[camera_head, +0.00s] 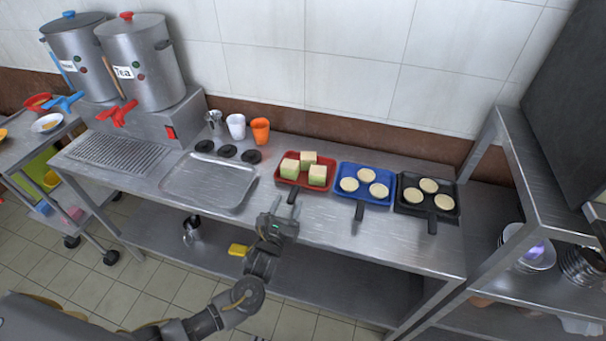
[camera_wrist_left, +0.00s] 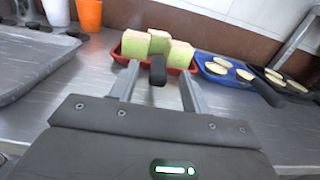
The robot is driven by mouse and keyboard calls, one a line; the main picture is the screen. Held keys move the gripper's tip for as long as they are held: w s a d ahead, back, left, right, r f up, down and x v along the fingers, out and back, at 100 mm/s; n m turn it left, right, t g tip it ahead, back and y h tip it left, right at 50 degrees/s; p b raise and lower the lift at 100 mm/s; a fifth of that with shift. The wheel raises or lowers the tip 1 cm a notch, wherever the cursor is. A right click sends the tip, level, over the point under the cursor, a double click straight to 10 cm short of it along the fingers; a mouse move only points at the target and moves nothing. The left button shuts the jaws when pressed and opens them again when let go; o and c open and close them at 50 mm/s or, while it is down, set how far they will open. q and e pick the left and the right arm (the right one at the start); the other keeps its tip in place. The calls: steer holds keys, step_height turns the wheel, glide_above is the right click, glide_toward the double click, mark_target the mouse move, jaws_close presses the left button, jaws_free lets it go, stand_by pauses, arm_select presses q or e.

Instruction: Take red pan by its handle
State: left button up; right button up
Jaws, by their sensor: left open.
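The red pan (camera_head: 318,189) sits on the steel counter with three green-and-white blocks (camera_head: 308,166) in it. Its dark handle (camera_head: 293,194) points toward the counter's front edge. My left gripper (camera_head: 285,204) is open in front of the pan, with its fingers pointing at it. In the left wrist view the handle (camera_wrist_left: 158,70) shows between the two fingertips (camera_wrist_left: 160,80), apart from both as far as I can see. The red pan (camera_wrist_left: 177,70) lies just beyond it. My right gripper is not in view.
A blue pan (camera_head: 368,171) and a black pan (camera_head: 410,208) with pale round patties stand to the right. A steel tray (camera_head: 208,181) lies to the left. Cups (camera_head: 260,131) and two metal urns (camera_head: 141,67) stand behind it. A metal shelf (camera_head: 535,190) bounds the right side.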

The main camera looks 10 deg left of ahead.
mark_target(293, 192)
arm_select(q)
steer(key=shift+w+f, duration=0.1)
steer(key=shift+w, duration=0.3)
steer(key=shift+s+a, duration=0.1)
steer(key=shift+a, duration=0.1)
steer(key=shift+w+r+p, duration=0.25)
steer(key=shift+w+p, duration=0.05)
steer(key=shift+w, duration=0.1)
steer(key=w, duration=0.3)
steer(key=shift+w+d+f+p, duration=0.3)
steer(key=shift+w+d+p, duration=0.05)
steer(key=shift+d+p, duration=0.05)
steer(key=shift+w, duration=0.3)
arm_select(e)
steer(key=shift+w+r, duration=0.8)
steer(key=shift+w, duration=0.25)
arm_select(q)
jaws_close()
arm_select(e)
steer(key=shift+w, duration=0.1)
